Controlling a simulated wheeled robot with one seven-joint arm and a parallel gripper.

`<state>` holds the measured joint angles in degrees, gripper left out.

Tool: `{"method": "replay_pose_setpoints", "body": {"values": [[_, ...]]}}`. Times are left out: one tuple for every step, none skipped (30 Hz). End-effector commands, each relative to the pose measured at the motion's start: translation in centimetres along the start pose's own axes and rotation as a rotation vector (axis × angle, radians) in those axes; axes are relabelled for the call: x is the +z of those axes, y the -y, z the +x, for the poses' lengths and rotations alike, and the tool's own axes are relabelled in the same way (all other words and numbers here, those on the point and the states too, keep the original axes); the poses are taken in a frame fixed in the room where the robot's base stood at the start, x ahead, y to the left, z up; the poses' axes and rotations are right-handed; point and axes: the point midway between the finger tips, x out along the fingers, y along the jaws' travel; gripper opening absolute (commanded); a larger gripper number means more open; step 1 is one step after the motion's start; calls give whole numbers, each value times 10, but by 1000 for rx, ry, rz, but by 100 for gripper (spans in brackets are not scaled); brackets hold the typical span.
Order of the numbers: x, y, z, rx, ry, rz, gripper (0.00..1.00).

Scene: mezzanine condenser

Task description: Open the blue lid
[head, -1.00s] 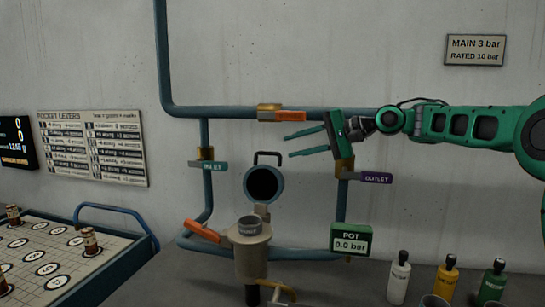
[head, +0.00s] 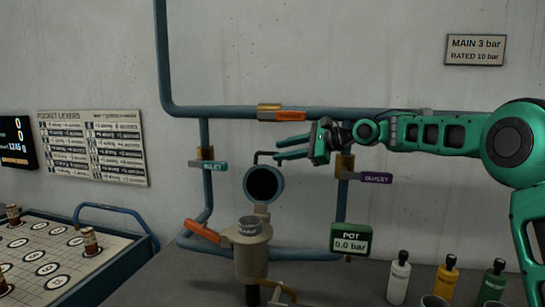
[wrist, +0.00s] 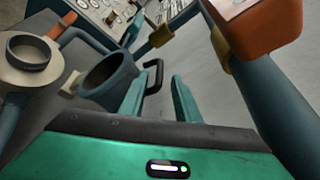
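The blue lid (head: 281,186) stands swung up on its hinge above the beige pot (head: 252,259), its dark hollow underside facing the head camera. In the wrist view the lid (wrist: 128,72) is at left of centre, with its black handle (wrist: 155,77) sticking out toward my fingers. The pot's round mouth (head: 249,226) is uncovered. My gripper (head: 278,156) is beside the handle, coming from the right. In the wrist view my gripper's (wrist: 162,82) two green fingers are apart, with the handle near the left fingertip. I cannot tell whether they touch.
Blue pipes frame the pot, with an orange lever (head: 291,116) above, a teal inlet lever (head: 214,166) left and a purple outlet lever (head: 376,178) right. Another orange lever (head: 203,231) is beside the pot. A green gauge (head: 350,240) and several bottles stand right.

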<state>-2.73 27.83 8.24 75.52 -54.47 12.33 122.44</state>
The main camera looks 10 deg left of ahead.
Motion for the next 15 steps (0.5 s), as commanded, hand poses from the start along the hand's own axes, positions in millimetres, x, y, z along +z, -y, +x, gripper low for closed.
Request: {"method": "replay_pose_setpoints", "body": {"values": [[0,-1,10,2,2,0,29],[0,-1,15,3,2,0,29],[0,-1,21,2,1,-1,29],[0,-1,24,2,1,-1,29],[0,-1,28,2,1,-1,29],[0,-1,33,2,1,-2,29],[0,-1,36,2,1,-2,29],[0,0,38,2,0,-2,29],[0,0,41,2,0,-2,29],[0,-1,43,2,0,-2,29],[0,-1,44,2,0,-2,29],[0,-1,45,2,0,-2,29],[0,0,46,1,0,-2,29],[0,0,46,1,0,-2,29],[0,0,46,1,0,-2,29]]}}
